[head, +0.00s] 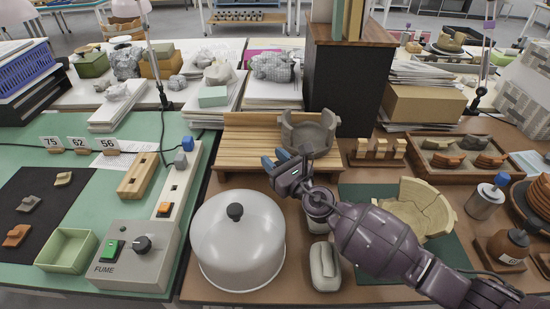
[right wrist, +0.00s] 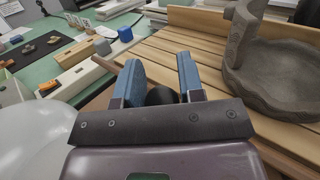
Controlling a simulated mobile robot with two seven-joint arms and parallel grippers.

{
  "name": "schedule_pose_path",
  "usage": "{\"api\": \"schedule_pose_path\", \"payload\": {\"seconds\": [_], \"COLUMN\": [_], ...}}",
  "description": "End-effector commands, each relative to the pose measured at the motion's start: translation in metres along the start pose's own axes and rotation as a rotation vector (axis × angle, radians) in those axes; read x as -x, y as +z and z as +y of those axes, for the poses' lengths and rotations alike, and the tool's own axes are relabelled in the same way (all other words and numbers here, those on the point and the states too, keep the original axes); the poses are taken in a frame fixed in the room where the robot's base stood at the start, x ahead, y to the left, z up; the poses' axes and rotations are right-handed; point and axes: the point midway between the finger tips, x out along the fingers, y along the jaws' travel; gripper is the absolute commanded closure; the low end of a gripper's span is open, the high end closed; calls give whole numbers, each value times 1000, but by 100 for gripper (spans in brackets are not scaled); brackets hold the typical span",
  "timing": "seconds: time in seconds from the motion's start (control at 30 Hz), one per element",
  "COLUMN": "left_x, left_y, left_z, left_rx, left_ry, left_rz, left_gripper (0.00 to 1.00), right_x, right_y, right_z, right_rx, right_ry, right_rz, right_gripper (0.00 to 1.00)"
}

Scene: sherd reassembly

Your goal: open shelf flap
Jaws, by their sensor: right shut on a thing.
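A slatted wooden shelf (head: 245,147) stands at the back middle of the brown bench; its slats also show in the right wrist view (right wrist: 205,45). My right gripper (head: 275,160) is at its front edge. In the right wrist view, its blue fingers (right wrist: 159,72) are shut on a dark round knob (right wrist: 160,96), mostly hidden by the gripper. The flap itself cannot be clearly told apart from the shelf front. A grey-brown broken bowl (head: 309,135) sits on the slats, right of the gripper. My left gripper is out of view.
A pale domed lid (head: 238,245) with a black knob stands just in front of the shelf. A dark cabinet (head: 345,85) rises behind. Cream sherds (head: 415,210) lie on a green mat at right, partly behind my arm. A grey control box (head: 135,255) stands left.

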Motion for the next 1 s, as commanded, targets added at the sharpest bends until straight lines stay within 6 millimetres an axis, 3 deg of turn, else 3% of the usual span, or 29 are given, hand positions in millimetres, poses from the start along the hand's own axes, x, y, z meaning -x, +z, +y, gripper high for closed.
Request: {"api": "schedule_pose_path", "payload": {"seconds": [0.3, 0.33, 0.47, 0.77, 1.0], "left_x": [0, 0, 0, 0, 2], "left_y": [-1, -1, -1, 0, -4], "left_z": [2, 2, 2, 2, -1], "left_rx": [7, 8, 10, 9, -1], "left_ry": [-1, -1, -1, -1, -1], "left_rz": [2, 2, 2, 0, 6], "left_gripper": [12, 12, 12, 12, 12], "right_x": [0, 0, -1, 1, 27], "right_y": [2, 2, 2, 1, 2], "right_z": [7, 7, 5, 2, 1], "right_rx": [-7, -7, -6, -2, -1], "right_ry": [14, 14, 10, 4, 3], "right_rz": [-3, -3, -3, -1, -1], "right_gripper": [100, 62, 43, 43, 43]}}
